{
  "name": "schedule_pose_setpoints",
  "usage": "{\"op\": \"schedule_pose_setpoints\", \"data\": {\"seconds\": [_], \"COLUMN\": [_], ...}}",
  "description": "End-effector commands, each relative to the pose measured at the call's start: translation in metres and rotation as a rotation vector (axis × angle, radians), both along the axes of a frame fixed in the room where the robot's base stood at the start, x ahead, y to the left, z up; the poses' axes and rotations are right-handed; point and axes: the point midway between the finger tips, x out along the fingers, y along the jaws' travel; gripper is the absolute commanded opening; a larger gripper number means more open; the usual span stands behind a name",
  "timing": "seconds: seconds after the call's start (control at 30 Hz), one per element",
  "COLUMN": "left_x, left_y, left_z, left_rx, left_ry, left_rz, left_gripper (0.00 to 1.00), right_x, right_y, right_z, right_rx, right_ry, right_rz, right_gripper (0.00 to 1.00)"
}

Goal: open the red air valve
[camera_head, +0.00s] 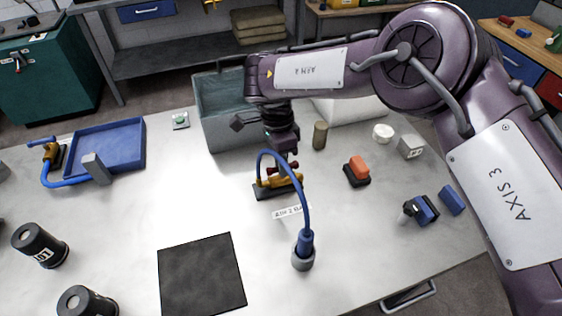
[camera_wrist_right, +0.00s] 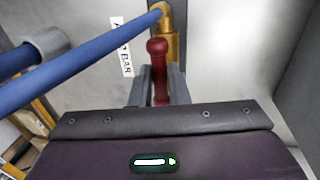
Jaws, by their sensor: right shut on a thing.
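The air valve is a brass body (camera_head: 282,182) on a dark base in the middle of the table, with a red handle (camera_head: 271,167) on top. In the right wrist view the red handle (camera_wrist_right: 158,70) stands between my fingers, its round knob pointing toward the brass fitting (camera_wrist_right: 165,18). My right gripper (camera_head: 288,157) comes down from above and behind the valve. It is shut on the red handle, with one finger on each side in the right wrist view (camera_wrist_right: 159,88). The handle's lower part is hidden. My left gripper is not in view.
A blue hose (camera_head: 305,190) arches from the valve to a grey holder (camera_head: 302,260) in front. A grey bin (camera_head: 225,130) stands behind. An orange-topped block (camera_head: 358,168) is to the right. A black mat (camera_head: 200,275) lies front left; a blue tray (camera_head: 142,135) is further left.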

Motion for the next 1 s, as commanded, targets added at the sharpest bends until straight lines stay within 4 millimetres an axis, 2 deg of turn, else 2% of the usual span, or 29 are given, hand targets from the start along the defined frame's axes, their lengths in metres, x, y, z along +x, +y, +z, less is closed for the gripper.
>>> {"op": "schedule_pose_setpoints", "data": {"seconds": [0.03, 0.2, 0.53, 0.83, 1.0], "left_x": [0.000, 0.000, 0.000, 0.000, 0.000], "left_y": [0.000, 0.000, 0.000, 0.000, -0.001], "left_z": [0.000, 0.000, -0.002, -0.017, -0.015], "left_rx": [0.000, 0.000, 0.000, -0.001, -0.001], "left_ry": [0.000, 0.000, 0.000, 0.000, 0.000], "left_rz": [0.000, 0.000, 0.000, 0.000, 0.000], "left_gripper": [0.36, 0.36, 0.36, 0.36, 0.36], "right_x": [0.001, 0.000, 0.002, 0.011, 0.014], "right_y": [0.000, 0.000, 0.000, 0.004, 0.005], "right_z": [0.001, 0.001, 0.004, 0.051, 0.072], "right_rx": [0.001, 0.000, 0.000, 0.000, -0.001], "right_ry": [-0.002, -0.001, -0.002, -0.005, -0.004], "right_rz": [0.000, -0.001, -0.001, -0.002, -0.001], "right_gripper": [0.16, 0.36, 0.36, 0.36, 0.36]}}
